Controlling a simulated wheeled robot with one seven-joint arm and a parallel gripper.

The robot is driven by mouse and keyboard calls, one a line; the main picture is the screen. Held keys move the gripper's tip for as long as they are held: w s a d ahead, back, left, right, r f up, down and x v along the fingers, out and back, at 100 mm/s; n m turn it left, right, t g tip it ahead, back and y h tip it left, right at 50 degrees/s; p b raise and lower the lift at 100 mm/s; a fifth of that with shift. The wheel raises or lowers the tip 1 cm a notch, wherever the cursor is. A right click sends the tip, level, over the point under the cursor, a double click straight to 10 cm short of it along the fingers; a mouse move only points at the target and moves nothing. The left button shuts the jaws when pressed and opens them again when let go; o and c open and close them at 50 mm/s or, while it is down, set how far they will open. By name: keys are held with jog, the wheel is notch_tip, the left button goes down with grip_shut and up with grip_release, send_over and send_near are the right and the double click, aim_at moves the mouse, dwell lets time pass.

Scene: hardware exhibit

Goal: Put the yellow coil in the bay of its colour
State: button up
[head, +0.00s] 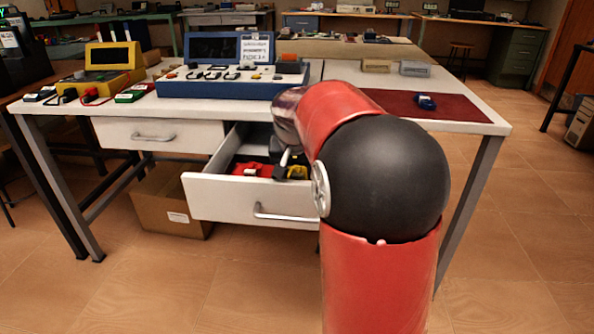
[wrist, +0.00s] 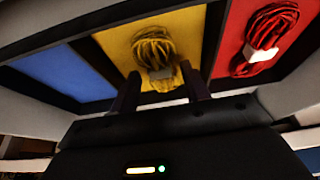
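The yellow coil (wrist: 155,50), a looped cable with a pale tag, is in the yellow bay (wrist: 197,22) of the open drawer in the wrist view. My gripper (wrist: 160,82) is at the near side of this bay. Its two dark fingers are apart, and the coil's tagged lower end shows between and just beyond their tips. I see no finger pressed on the coil. In the head view my arm hides most of the gripper and bay; a little yellow (head: 298,172) shows beside it.
The drawer (head: 225,198) is pulled out below the workbench. A blue bay (wrist: 62,75) is at left in the wrist view, and a red bay with a red coil (wrist: 268,35) at right. Thin dark dividers separate them. A cardboard box (head: 170,205) stands under the bench.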

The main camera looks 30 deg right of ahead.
jog(key=p+v, duration=0.2)
jog(key=v, duration=1.1)
jog(key=s+a+f+n+t+y, duration=0.1)
jog(key=s+a+f+n, duration=0.2)
jog(key=s, duration=0.8)
jog(key=s+a+f+n+y, duration=0.1)
jog(key=s+a+f+n, duration=0.2)
jog(key=s+a+f, duration=0.5)
jog(key=s+a, duration=0.1)
jog(key=s, duration=0.2)
jog(key=shift+s+a+n+t+y, duration=0.25)
jog(key=shift+a+n+t+y, duration=0.05)
jog(key=shift+a+n+t, duration=0.1)
